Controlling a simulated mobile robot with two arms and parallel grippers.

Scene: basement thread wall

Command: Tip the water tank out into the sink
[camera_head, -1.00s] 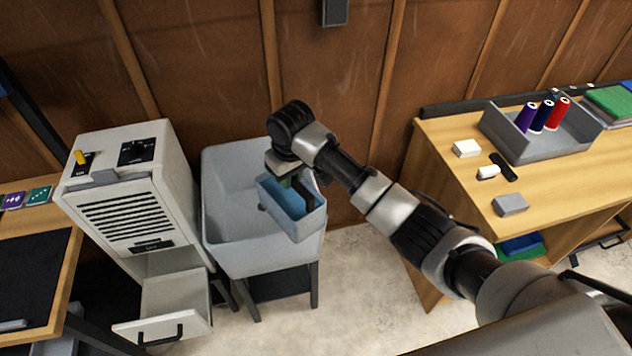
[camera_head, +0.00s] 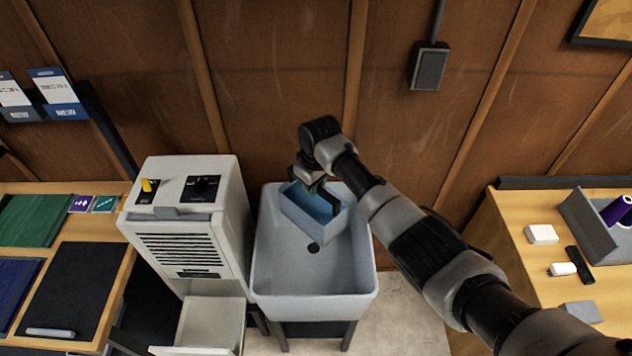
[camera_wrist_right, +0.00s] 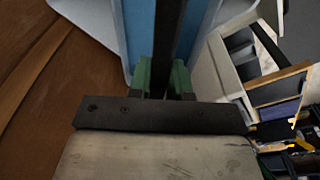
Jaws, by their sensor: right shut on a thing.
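The water tank (camera_head: 300,219) is a pale grey box, blue inside, over the back part of the sink basin. I cannot tell whether the blue is water, or whether the tank touches the sink. The sink (camera_head: 315,282) is a pale grey tub on dark legs, with a dark drain (camera_head: 313,248) showing in front of the tank. My right gripper (camera_head: 314,188) is at the tank's far side, shut on its dark handle. In the right wrist view, the green fingertips (camera_wrist_right: 163,78) flank the dark handle bar (camera_wrist_right: 170,40). My left gripper is not in view.
A pale dehumidifier (camera_head: 190,245) stands close left of the sink, with its lower drawer (camera_head: 215,325) out. A wooden desk (camera_head: 125,262) is at far left. A workbench (camera_head: 500,235) with a grey tray (camera_head: 590,225) is at right. The wood wall (camera_head: 280,80) is behind.

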